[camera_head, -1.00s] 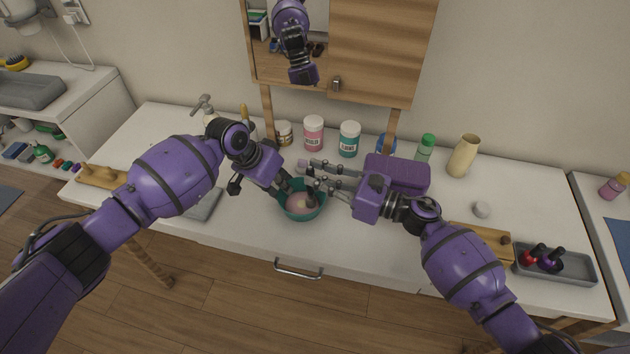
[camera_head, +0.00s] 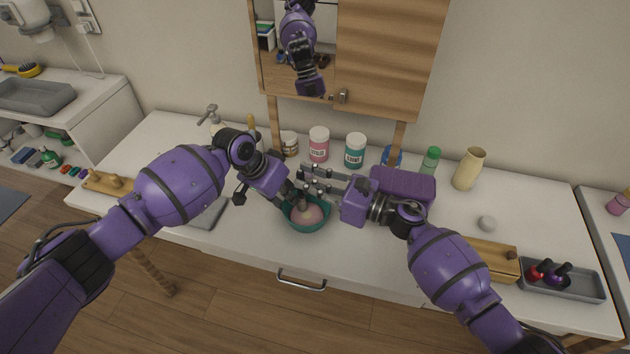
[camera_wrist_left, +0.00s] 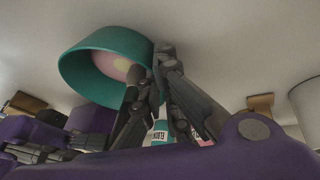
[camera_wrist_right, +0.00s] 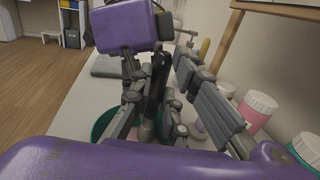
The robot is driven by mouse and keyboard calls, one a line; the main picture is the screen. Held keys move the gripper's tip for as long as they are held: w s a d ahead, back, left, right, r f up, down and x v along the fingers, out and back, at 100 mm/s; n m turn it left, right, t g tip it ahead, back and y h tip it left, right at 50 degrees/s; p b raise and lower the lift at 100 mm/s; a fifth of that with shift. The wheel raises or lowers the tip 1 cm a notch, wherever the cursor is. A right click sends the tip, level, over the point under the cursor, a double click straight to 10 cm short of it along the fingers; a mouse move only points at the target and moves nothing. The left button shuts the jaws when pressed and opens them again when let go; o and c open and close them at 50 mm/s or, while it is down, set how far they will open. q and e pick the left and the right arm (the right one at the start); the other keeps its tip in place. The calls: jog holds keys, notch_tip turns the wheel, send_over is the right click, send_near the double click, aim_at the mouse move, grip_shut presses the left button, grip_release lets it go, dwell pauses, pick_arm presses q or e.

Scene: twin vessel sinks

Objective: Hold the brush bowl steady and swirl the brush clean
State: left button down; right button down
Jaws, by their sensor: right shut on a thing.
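The teal brush bowl (camera_head: 308,227) stands near the counter's front edge with a pinkish content showing inside. It also shows in the left wrist view (camera_wrist_left: 85,75). My left gripper (camera_head: 291,197) is at the bowl's back-left rim; in the left wrist view its fingertips (camera_wrist_left: 163,52) come together on that rim. My right gripper (camera_head: 308,180) is behind and above the bowl, shut on the brush. The brush's dark upright handle (camera_wrist_right: 158,82) shows between the fingers in the right wrist view. Its lower end reaches into the bowl; the bristles are partly hidden.
Behind the grippers stand a pink-labelled jar (camera_head: 319,145) and a teal-labelled jar (camera_head: 355,151). A purple case (camera_head: 404,187) lies close to my right wrist. A grey tray (camera_head: 562,280) with small bottles is at the right. A wooden mirror cabinet (camera_head: 388,60) hangs above.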

jog(key=d, duration=0.1)
jog(key=s+d, duration=0.1)
jog(key=d, duration=0.1)
jog(key=shift+d+f, duration=0.1)
dwell(1.7)
notch_tip(320, 180, up, 8)
jog(key=shift+f, duration=0.25)
dwell(0.6)
